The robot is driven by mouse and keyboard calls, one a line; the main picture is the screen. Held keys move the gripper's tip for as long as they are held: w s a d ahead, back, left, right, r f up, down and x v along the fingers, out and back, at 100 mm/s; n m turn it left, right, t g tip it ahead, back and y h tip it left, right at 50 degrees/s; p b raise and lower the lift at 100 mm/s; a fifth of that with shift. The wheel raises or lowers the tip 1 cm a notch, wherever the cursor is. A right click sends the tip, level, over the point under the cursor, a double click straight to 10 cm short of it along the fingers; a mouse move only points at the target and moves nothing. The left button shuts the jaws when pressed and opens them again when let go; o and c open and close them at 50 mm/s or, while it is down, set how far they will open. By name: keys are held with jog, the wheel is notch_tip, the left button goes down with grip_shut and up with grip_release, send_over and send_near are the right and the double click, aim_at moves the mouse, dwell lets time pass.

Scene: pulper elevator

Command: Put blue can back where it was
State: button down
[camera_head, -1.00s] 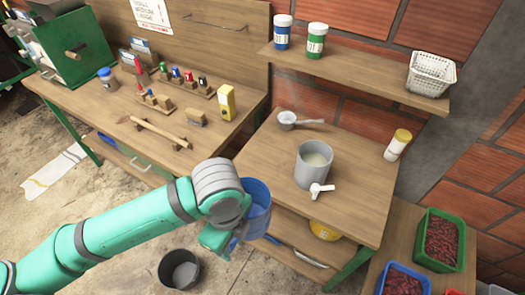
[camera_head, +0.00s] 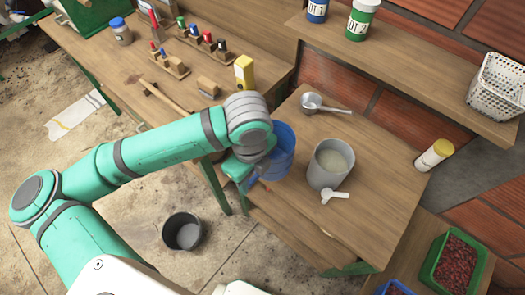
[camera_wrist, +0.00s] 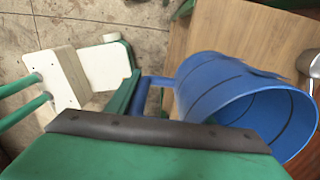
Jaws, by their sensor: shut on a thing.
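The blue can (camera_head: 283,150) is an open-topped cylinder with a side handle. It is at the left edge of the right-hand wooden table (camera_head: 375,205), left of the grey pot. I cannot tell whether it touches the table. My gripper (camera_head: 252,172) is shut on the can's handle, on its left side. In the wrist view the can (camera_wrist: 225,90) lies right of my gripper (camera_wrist: 138,98), its mouth facing the lower right. The visible part of its inside looks empty. The fingertips are partly hidden.
A grey pot (camera_head: 328,165) with pale contents stands close to the can, with a white scoop (camera_head: 335,196) before it. A metal ladle (camera_head: 322,104) lies behind. A dark bucket (camera_head: 183,233) is on the floor.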

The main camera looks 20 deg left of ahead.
jog(key=w+f, duration=0.1)
jog(key=w+a, duration=0.1)
jog(key=w, duration=0.1)
jog(key=w+a+f, duration=0.1)
jog(key=w, duration=0.1)
jog(key=shift+w+f, duration=0.25)
jog(key=shift+f, duration=0.05)
jog(key=w+f, duration=0.1)
jog(key=w+a+f, duration=0.1)
jog(key=f, duration=0.1)
jog(key=w+f, duration=0.1)
jog(key=w, duration=0.1)
jog(key=shift+a+f, duration=0.3)
jog(key=shift+w+a+f, duration=0.2)
jog(key=shift+w+f, duration=0.2)
jog(key=shift+f, duration=0.2)
jog(key=shift+w+a+f, duration=0.1)
jog(key=shift+w+f, duration=0.1)
jog(key=shift+f, duration=1.55)
jog(key=shift+f, duration=0.15)
jog(key=c, duration=0.9)
grip_release()
notch_tip(320, 180, up, 12)
jog(key=shift+r, duration=0.15)
